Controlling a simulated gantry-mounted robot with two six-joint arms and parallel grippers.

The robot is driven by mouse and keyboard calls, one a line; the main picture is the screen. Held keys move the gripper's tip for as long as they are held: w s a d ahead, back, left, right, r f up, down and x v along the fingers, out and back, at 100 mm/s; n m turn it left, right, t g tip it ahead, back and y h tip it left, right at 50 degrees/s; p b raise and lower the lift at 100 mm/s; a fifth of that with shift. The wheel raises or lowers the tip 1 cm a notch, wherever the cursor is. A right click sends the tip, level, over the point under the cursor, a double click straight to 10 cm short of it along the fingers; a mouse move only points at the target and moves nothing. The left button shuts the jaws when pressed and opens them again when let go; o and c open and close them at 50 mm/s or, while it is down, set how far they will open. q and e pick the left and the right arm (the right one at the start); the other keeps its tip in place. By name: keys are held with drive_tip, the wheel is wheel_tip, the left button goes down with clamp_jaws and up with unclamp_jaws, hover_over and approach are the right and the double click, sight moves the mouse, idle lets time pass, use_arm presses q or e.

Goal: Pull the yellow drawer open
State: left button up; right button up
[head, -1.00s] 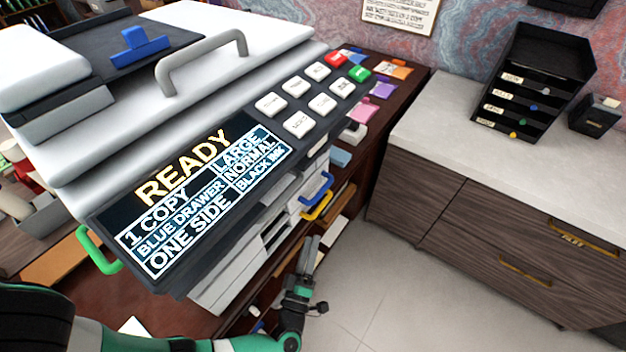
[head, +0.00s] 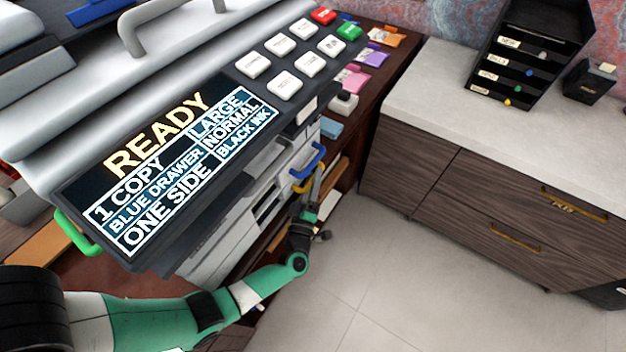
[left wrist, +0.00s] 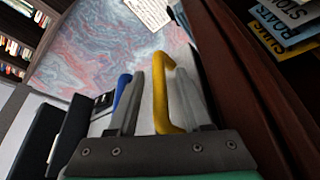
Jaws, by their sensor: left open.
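The copier's yellow drawer handle (head: 303,181) is on the machine's front, just below the blue drawer handle (head: 318,158). My left gripper (head: 314,186) is at the yellow handle in the head view. In the left wrist view, the yellow handle (left wrist: 163,105) stands between the two grey fingers of my left gripper (left wrist: 160,82). The fingers are apart, one on each side of the handle, and not closed on it. The blue handle (left wrist: 122,90) is just outside the left finger. The yellow drawer's face is mostly hidden. My right gripper is not in view.
The copier's control panel with its lit display (head: 180,165) overhangs the drawers. A green handle (head: 77,232) is on its left side. A dark wood shelf edge (left wrist: 250,85) runs close beside my left gripper. Open floor (head: 370,270) lies to the right.

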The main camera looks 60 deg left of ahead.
use_arm(q)
clamp_jaws()
idle(1.4)
